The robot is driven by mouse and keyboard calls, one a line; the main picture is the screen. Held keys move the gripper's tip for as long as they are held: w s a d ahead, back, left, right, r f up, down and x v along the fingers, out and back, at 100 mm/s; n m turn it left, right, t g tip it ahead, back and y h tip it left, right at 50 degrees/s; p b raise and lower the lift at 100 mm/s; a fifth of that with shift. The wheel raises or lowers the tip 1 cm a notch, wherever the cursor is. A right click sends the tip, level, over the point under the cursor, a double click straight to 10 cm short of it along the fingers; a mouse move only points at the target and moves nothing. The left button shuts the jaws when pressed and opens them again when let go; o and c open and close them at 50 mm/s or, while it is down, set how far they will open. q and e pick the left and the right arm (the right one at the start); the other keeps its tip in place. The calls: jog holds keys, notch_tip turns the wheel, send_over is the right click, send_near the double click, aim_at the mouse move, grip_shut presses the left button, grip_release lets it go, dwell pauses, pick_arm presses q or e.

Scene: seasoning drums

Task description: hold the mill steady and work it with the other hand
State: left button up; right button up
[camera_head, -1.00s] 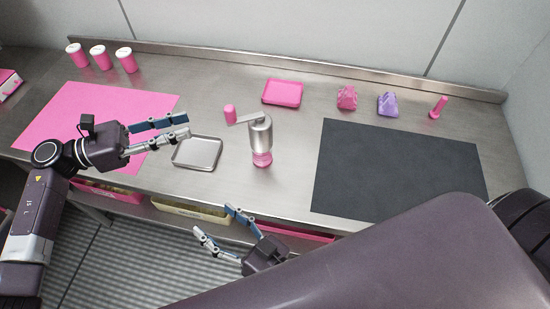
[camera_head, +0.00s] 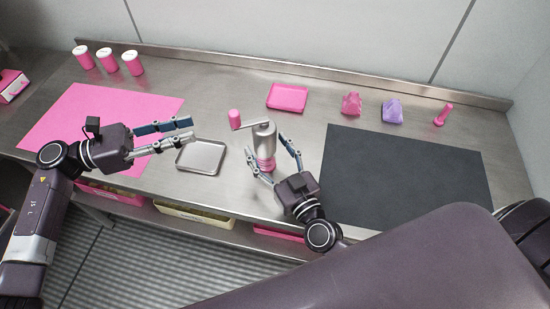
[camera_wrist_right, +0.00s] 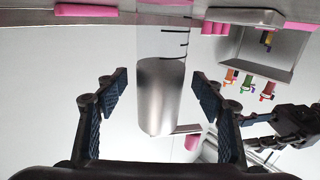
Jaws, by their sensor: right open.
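The mill (camera_head: 265,143) stands upright on the steel counter, with a metal body, a pink base and a crank arm (camera_head: 248,127) reaching left to a pink knob (camera_head: 234,119). My right gripper (camera_head: 273,162) is open with one finger on each side of the mill. In the right wrist view the mill's metal body (camera_wrist_right: 161,95) lies between the spread fingers (camera_wrist_right: 160,88), with a visible gap on both sides. My left gripper (camera_head: 193,130) is open and empty, left of the mill and over the near-left counter, apart from the knob.
A small metal tray (camera_head: 179,166) lies between my left gripper and the mill. A pink tray (camera_head: 287,98) is behind the mill. A dark mat (camera_head: 400,175) is at right, a pink mat (camera_head: 70,125) at left. Several small items line the back.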

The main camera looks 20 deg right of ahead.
jog(key=shift+w+a, duration=0.15)
jog(key=shift+w, duration=0.95)
